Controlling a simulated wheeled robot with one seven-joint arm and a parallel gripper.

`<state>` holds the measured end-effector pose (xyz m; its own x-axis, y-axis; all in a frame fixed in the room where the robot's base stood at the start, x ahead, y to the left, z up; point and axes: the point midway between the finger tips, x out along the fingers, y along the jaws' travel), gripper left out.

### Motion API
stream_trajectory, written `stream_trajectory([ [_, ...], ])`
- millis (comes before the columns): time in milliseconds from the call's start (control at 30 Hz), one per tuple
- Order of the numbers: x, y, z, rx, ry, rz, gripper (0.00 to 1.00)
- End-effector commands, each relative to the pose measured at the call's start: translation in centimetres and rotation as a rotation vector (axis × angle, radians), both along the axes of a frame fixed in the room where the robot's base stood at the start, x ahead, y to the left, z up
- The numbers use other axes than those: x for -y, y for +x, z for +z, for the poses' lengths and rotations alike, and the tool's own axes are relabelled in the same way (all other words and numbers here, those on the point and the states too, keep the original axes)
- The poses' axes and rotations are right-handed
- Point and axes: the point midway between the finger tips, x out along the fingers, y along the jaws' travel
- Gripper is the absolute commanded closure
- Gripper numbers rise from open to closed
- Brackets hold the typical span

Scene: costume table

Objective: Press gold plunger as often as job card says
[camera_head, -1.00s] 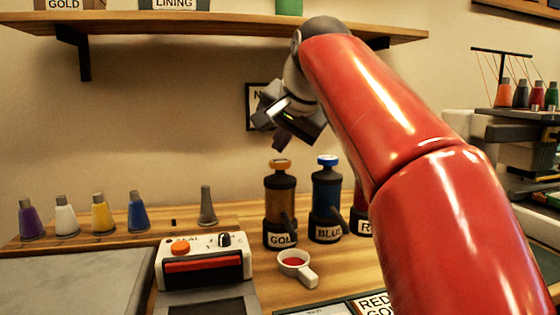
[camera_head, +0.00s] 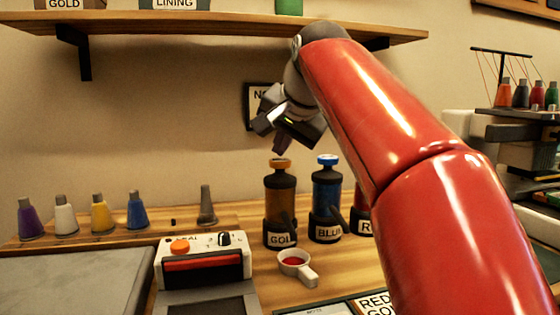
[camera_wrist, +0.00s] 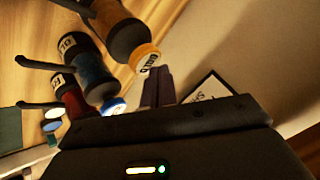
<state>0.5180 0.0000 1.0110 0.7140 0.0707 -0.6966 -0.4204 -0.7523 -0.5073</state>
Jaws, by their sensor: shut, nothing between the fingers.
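The gold dispenser (camera_head: 280,205) stands on the wooden table with its orange-gold plunger (camera_head: 280,163) up. My gripper (camera_head: 281,150) is shut and empty, its tips close above that plunger; I cannot tell whether they touch. In the wrist view the closed fingers (camera_wrist: 158,88) show beside the gold plunger cap (camera_wrist: 146,57). The blue dispenser (camera_head: 327,205) stands to the right. A red dispenser (camera_head: 361,222) is mostly hidden by my arm. A card (camera_head: 374,304) reading "RED" and "GO" is cut off at the bottom; no number is legible.
A small cup (camera_head: 293,264) with red contents sits in front of the gold dispenser. A white device (camera_head: 203,262) with an orange button is to its left. Several thread cones line the left. A shelf (camera_head: 220,27) runs above, and a framed notice (camera_head: 254,105) hangs behind my gripper.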

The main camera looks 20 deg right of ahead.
Motion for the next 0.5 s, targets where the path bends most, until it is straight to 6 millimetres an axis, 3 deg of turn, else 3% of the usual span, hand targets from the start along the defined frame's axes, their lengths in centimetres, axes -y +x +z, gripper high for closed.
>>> stream_trajectory([
  [500, -0.01, 0.00, -0.54, 0.000, 0.000, 0.000, 1.00],
])
